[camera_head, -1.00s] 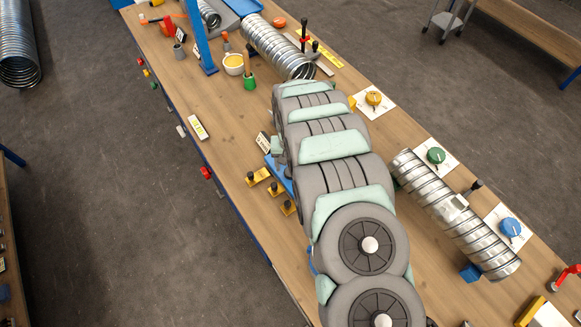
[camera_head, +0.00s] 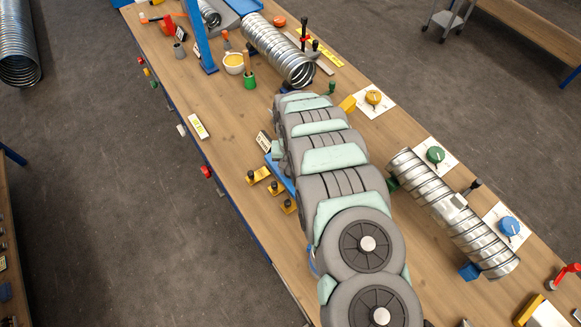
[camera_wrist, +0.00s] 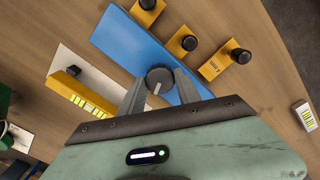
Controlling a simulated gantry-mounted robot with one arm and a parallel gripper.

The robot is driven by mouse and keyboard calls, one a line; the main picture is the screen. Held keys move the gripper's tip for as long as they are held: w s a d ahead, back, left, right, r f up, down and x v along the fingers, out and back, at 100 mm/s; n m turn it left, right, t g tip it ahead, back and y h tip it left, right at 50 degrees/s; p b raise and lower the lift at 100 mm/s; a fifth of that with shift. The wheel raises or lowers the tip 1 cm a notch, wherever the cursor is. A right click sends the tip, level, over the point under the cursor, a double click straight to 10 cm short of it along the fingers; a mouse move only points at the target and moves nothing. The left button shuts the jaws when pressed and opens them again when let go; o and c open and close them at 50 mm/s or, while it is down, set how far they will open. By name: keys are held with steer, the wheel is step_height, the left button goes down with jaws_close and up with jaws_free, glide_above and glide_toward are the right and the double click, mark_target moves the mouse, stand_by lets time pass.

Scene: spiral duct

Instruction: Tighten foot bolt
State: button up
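In the wrist view a round dark grey bolt head (camera_wrist: 159,80) with a pale line across its top sits at the edge of a blue plate (camera_wrist: 130,48). I take it for the foot bolt. My gripper (camera_wrist: 160,84) points down at it, one grey finger on each side. The fingers look open, with small gaps to the head; firm contact does not show. In the head view the blue plate (camera_head: 280,174) shows partly beside my arm, which hides the gripper and the bolt.
Yellow blocks with black knobs (camera_wrist: 185,42) line the blue plate's far side. A yellow block with a striped label (camera_wrist: 80,95) lies left of the gripper. In the head view a spiral duct (camera_head: 450,212) lies right of my arm and another duct (camera_head: 278,50) beyond it.

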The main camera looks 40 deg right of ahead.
jaws_close()
